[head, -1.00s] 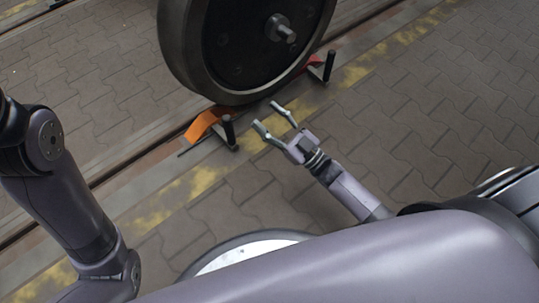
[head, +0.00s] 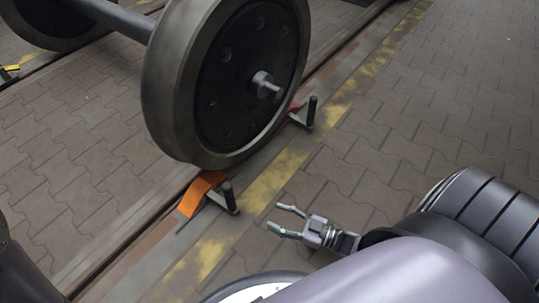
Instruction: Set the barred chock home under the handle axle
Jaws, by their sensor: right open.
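A large dark wheel (head: 232,85) stands on the rail, with a hub stub (head: 264,84) and a grey axle (head: 108,14) running to the upper left. An orange chock (head: 198,196) with a black upright handle (head: 229,197) lies at the wheel's lower left, close to the tread; I cannot tell if it touches. A red chock (head: 294,108) with a black handle (head: 311,111) sits at the wheel's right side, mostly hidden. I cannot make out bars on either. My right gripper (head: 275,216) is open and empty, right of the orange chock and apart from it. My left gripper is out of view.
A rail (head: 125,228) runs diagonally past the wheel, beside a worn yellow line (head: 262,188). A second wheel (head: 45,20) stands at the upper left, with a yellow-orange piece (head: 10,72) near it. Paving at the right is clear.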

